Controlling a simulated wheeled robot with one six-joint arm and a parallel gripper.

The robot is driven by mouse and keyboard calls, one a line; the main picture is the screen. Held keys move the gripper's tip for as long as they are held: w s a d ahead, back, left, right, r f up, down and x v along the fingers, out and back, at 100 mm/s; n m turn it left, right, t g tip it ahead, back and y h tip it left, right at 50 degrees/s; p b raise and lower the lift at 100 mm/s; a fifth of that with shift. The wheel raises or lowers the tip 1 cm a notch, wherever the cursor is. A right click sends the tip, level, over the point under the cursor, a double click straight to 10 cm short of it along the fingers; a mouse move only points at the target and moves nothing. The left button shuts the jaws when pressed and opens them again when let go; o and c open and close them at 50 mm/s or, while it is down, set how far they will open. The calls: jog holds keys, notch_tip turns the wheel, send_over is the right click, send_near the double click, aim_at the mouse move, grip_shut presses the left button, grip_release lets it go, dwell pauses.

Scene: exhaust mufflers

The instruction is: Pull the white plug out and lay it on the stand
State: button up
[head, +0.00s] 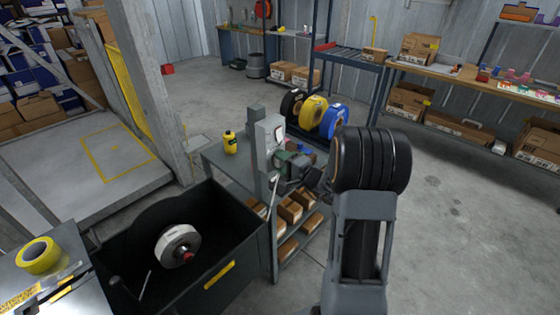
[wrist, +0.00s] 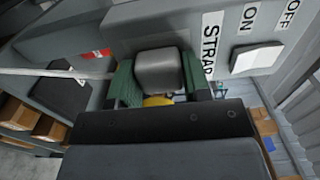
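A grey strap machine (head: 268,140) stands upright on the small grey stand (head: 225,165) in the head view. My gripper (head: 298,172) is at the machine's lower right side, and the plug cannot be made out there. In the wrist view a pale grey block (wrist: 160,70), which looks like the white plug in shade, sits between my gripper's green fingers (wrist: 160,82). The fingers lie close along both its sides, with no clear gap. Whether they press on it is not clear. Its far end is hidden.
A white rocker switch (wrist: 258,57) is beside the block. A yellow bottle (head: 230,142) stands on the stand, with boxes (head: 290,210) below. A black bin (head: 225,230) with a white reel is in front. Coloured reels (head: 312,112) stand behind.

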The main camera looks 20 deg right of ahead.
jog(key=c, duration=0.7)
jog(key=shift+b+v, duration=1.15)
jog(key=shift+v, duration=1.8)
